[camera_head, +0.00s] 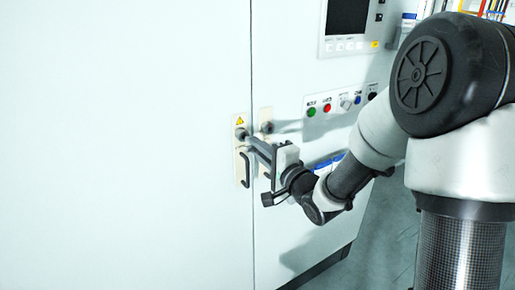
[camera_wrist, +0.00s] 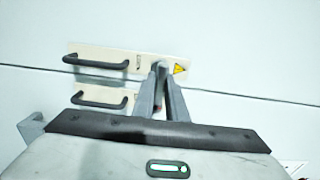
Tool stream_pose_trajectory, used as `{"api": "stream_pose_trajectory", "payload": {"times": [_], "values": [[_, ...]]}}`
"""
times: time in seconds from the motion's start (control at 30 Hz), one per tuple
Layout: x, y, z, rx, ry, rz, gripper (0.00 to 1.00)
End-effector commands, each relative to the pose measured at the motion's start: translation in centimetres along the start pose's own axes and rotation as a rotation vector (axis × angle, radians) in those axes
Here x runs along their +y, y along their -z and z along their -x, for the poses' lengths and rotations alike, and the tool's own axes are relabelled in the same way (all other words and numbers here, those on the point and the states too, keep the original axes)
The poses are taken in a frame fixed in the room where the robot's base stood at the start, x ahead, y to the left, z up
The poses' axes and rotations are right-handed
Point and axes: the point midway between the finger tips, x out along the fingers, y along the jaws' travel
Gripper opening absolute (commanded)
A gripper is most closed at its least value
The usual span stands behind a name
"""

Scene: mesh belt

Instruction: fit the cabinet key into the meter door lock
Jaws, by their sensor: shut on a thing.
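My gripper (camera_head: 247,136) reaches from the right to the beige lock plate (camera_head: 237,160) on the left cabinet door, just below its yellow warning triangle. In the wrist view my gripper (camera_wrist: 160,78) has its two fingers close together, with the tips over the same plate (camera_wrist: 120,54) beside the triangle. A small dark round part (camera_head: 240,133) shows at the fingertips; I cannot tell whether it is the cabinet key's head or the lock. The fingers hide most of what they hold, and whether the key sits in the lock cannot be seen.
A black handle (camera_head: 245,170) is on the left plate, below the fingertips. A row of buttons (camera_head: 327,107) and a screen (camera_head: 346,17) are farther right. The left door is clear.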

Motion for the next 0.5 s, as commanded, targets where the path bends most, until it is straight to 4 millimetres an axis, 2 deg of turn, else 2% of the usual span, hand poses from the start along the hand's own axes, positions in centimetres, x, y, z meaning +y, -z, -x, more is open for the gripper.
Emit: {"api": "stream_pose_trajectory", "payload": {"times": [0.5], "values": [[-0.05,0.0,-0.84,0.0,0.002,0.001,0.0]]}}
